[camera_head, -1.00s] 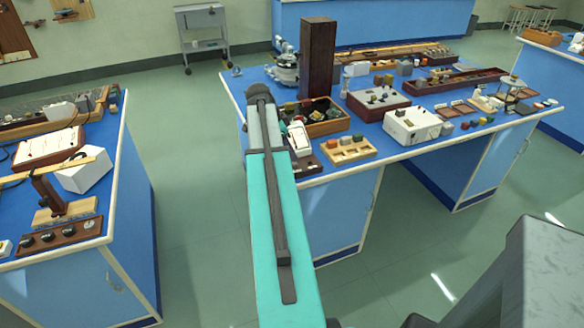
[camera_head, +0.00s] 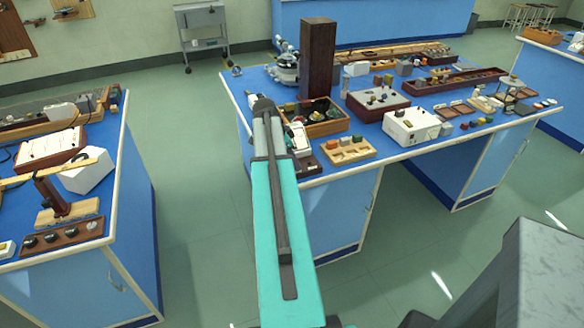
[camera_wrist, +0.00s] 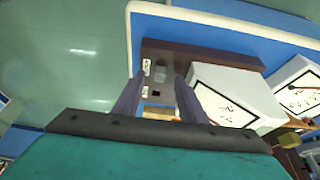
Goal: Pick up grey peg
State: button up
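My gripper (camera_wrist: 160,77) shows in the wrist view with its two dark fingers apart and nothing held between them. Beyond the fingertips is a dark brown board (camera_wrist: 205,55) on the blue bench. A small grey block (camera_wrist: 160,73) shows on the board between the fingertips; I cannot tell whether it is the grey peg. In the head view my arm hides the gripper.
White meter boxes (camera_wrist: 232,88) stand right of the fingers. In the head view, a tall dark wooden column (camera_head: 318,60) and an open wooden box (camera_head: 330,127) stand near my arm on the crowded bench. Another bench (camera_head: 110,200) is at left, with open floor between.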

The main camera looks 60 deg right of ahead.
jog(key=shift+f, duration=0.25)
dwell(0.4)
grip_shut()
